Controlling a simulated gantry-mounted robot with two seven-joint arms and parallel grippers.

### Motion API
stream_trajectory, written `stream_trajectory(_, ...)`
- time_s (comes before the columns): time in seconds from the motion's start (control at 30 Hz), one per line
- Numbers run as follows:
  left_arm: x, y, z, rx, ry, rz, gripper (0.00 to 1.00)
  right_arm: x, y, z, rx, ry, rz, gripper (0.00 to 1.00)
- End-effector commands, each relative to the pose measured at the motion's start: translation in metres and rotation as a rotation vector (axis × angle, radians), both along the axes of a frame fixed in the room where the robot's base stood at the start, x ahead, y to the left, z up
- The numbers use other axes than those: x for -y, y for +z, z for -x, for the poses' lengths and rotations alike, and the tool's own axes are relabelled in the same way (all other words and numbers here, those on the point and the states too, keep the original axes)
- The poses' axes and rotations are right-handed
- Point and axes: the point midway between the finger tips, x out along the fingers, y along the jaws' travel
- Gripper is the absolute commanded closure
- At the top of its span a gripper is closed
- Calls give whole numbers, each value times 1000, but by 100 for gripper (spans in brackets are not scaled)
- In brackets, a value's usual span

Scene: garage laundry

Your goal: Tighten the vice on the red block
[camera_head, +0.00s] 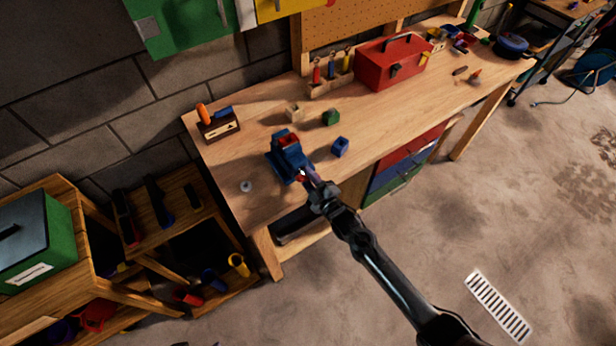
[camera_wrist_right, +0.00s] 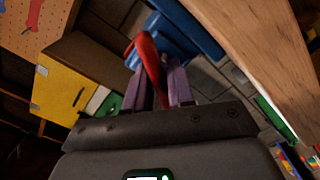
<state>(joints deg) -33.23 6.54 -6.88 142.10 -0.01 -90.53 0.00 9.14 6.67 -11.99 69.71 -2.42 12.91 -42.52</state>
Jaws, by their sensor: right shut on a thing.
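The blue vice (camera_head: 283,163) stands on the workbench near its front left part. The red block (camera_head: 290,140) sits at the top of the vice, between its jaws as far as I can tell. My right gripper (camera_head: 306,178) is at the front of the vice, shut on its red handle. In the right wrist view the red handle (camera_wrist_right: 149,58) runs between the two purple fingers of the gripper (camera_wrist_right: 161,82), with the blue vice (camera_wrist_right: 178,32) behind it. The contact is partly hidden. My left gripper is not in view.
On the workbench (camera_head: 250,205), a blue block (camera_head: 340,146), a green block (camera_head: 331,117) and a wooden block (camera_head: 294,112) lie close to the vice. A red toolbox (camera_head: 393,64) stands farther back. A small grey disc (camera_head: 246,186) lies left of the vice.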

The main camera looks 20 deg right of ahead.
Motion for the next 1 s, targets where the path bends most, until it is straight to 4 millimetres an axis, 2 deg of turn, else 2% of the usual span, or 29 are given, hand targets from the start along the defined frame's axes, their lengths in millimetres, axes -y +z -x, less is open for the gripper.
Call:
stream_trajectory(0.03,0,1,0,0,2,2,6,0,5,-1,11,1,-3,100)
stream_trajectory(0.47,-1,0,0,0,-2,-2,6,0,5,-1,12,2,-2,100)
stream_trajectory(0.5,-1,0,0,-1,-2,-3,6,0,5,-1,12,2,-2,76)
stream_trajectory(0.6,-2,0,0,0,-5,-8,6,0,4,-1,10,1,-1,60)
stream_trajectory(1.0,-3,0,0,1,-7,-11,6,1,0,5,2,0,1,60)
